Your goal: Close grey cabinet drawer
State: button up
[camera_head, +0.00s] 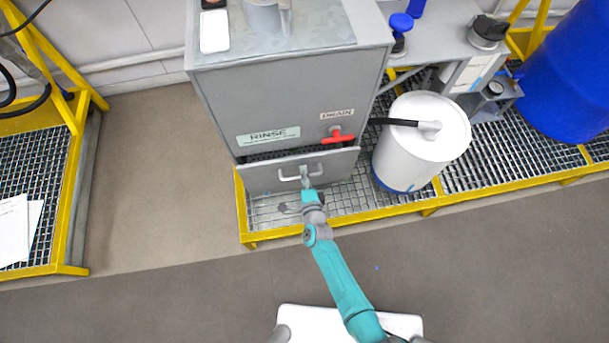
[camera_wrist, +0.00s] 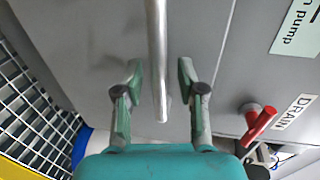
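The grey cabinet (camera_head: 285,95) stands at the upper middle of the head view. Its drawer front (camera_head: 262,178) is at the bottom, with a dark gap above it, so it appears pulled out somewhat. A metal bar handle (camera_head: 290,178) is on the drawer front, and it runs down the middle of the wrist view (camera_wrist: 157,55). My gripper (camera_head: 305,178) is at the handle. In the wrist view my gripper (camera_wrist: 160,75) is open, with one finger on each side of the bar and a visible space to each. I cannot tell whether anything touches.
A red drain valve (camera_head: 338,136) sticks out above the drawer's right part. A white drum (camera_head: 420,142) with a black hose stands to the right. Yellow-edged grating (camera_head: 385,208) lies under both. The floor (camera_head: 160,190) to the left is clear.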

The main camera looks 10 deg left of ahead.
grip_shut()
jog(key=shift+r+x, duration=0.2)
jog(key=shift+x, duration=0.8)
jog(key=shift+r+x, duration=0.2)
jog(key=shift+x, duration=0.8)
jog(key=shift+w, duration=0.1)
grip_release()
jog(key=v, duration=1.2)
